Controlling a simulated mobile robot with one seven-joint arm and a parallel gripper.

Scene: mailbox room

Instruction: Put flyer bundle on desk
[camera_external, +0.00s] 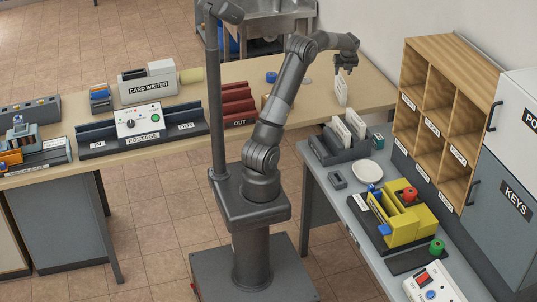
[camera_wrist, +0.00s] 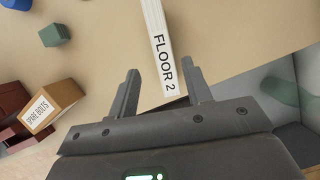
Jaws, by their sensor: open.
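A white flyer bundle, marked FLOOR 2 in the wrist view (camera_wrist: 158,40), is at the right end of the beige desk (camera_external: 375,90). In the external view the bundle (camera_external: 342,92) looks upright, just below my gripper (camera_external: 345,68). In the wrist view my gripper (camera_wrist: 162,85) is open, with one finger on each side of the bundle's labelled end. Gaps show between the fingers and the bundle. I cannot tell whether the bundle's lower edge rests on the desk.
A dark rack (camera_external: 325,153) with several white bundles stands on the grey side table (camera_external: 345,195), near a white dish (camera_external: 367,172). Red OUT trays (camera_external: 237,105) and a blue item (camera_external: 271,77) are on the beige desk. Wooden pigeonholes (camera_external: 440,95) stand at the right.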

